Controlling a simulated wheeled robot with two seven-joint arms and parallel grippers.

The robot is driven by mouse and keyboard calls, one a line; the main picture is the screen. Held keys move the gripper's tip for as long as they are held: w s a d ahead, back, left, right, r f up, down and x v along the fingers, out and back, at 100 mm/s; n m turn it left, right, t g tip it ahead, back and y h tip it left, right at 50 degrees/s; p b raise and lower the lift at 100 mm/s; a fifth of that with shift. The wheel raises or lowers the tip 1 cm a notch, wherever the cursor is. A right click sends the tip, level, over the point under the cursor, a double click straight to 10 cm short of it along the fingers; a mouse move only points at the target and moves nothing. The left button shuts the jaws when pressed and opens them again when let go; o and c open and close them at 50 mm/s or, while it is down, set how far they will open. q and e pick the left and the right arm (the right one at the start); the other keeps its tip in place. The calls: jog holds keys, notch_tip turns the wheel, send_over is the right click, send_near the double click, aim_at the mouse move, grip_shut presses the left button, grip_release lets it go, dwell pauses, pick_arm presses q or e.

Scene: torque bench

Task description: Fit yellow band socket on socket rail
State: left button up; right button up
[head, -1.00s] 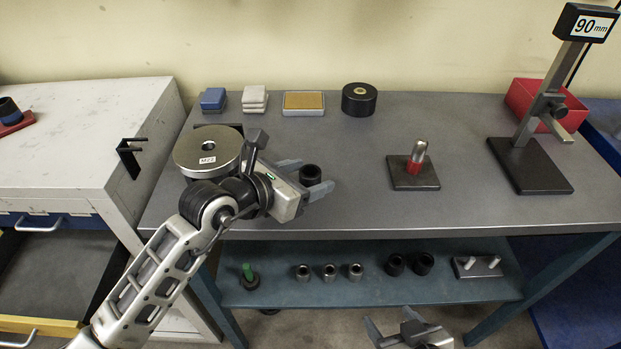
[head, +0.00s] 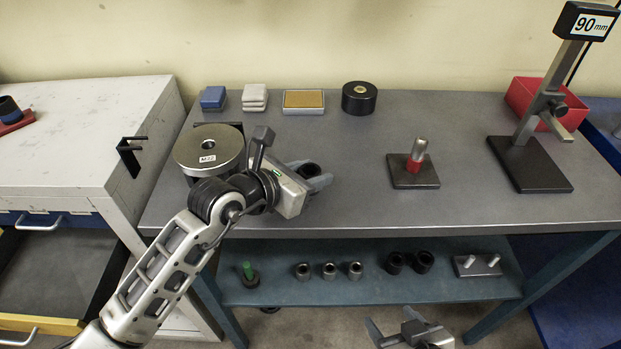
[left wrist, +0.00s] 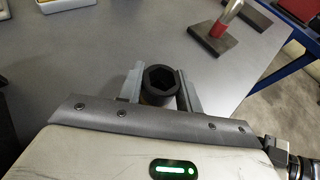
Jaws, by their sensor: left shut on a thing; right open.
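A black socket (left wrist: 160,82) with a hexagonal opening stands upright between my left gripper's fingers in the left wrist view, with a hint of yellow low on its near side. In the head view the same socket (head: 309,169) is partly hidden by my left gripper (head: 316,178), which is shut on it at the table top. A small rail with two light pegs (head: 477,264) lies on the lower shelf and looks like the socket rail; both pegs are bare. My right gripper (head: 390,324) is open and empty at the bottom of the head view, in front of the shelf.
A round weight marked M22 (head: 209,148) sits left of my left gripper. A red-banded post on a dark plate (head: 414,178) and a 90 mm stand (head: 531,164) are to the right. Several sockets (head: 329,270) stand on the lower shelf.

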pick_arm(q)
notch_tip(320, 180, up, 3)
jog(key=p, duration=0.2)
jog(key=shift+p, duration=0.35)
jog(key=shift+r+p, duration=0.45)
jog(key=shift+r, duration=0.6)
